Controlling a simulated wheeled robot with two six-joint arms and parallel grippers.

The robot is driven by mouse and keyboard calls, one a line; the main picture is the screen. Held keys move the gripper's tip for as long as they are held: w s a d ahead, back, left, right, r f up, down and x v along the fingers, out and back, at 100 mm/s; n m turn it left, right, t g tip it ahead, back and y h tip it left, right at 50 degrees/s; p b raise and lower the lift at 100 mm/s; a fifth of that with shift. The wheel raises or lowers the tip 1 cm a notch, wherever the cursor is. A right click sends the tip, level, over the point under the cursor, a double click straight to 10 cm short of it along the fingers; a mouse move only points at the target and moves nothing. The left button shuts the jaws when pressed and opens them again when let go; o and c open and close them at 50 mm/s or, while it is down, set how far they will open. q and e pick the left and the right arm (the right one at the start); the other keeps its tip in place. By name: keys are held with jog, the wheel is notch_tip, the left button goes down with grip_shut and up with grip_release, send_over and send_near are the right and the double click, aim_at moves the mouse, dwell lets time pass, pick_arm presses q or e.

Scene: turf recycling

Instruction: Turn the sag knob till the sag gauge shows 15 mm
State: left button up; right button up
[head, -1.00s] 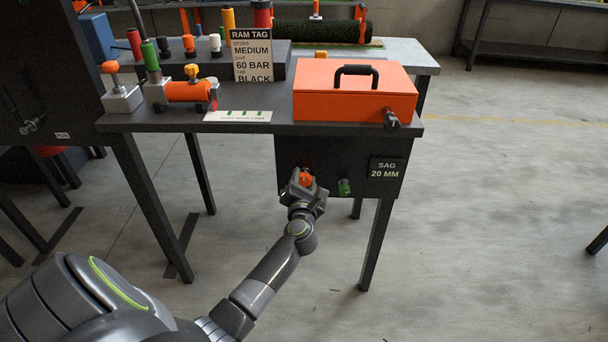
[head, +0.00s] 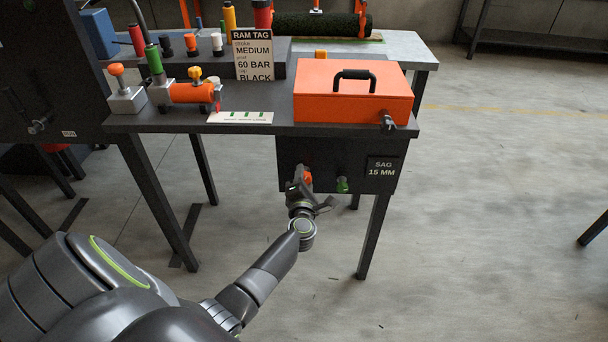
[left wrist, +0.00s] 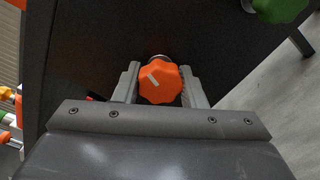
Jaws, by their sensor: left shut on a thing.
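The orange sag knob (head: 307,176) sits on the dark front panel (head: 325,157) under the bench. In the left wrist view the knob (left wrist: 159,84) has a pale pointer mark tilted toward the upper left. My left gripper (head: 304,181) is shut on the knob, with one finger on each side of it in the left wrist view (left wrist: 160,88). The sag gauge (head: 381,168), a dark plate right of the knob, reads "SAG 15 MM". My right gripper is in neither view.
A green knob (head: 342,185) is on the same panel, right of the orange one. On the bench above stand an orange box (head: 350,103) with a black handle, a ram tag sign (head: 253,56) and an orange cylinder (head: 190,93). Open floor lies to the right.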

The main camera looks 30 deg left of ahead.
pick_arm(q)
jog(key=shift+m, duration=0.4)
dwell(0.3)
jog(key=o, duration=1)
jog(key=shift+s+d+p, duration=0.2)
jog(key=shift+s+p, duration=0.05)
jog(key=shift+p, duration=0.05)
jog(key=v, duration=1.6)
jog(key=shift+s+d, duration=0.15)
jog(key=shift+s, duration=0.25)
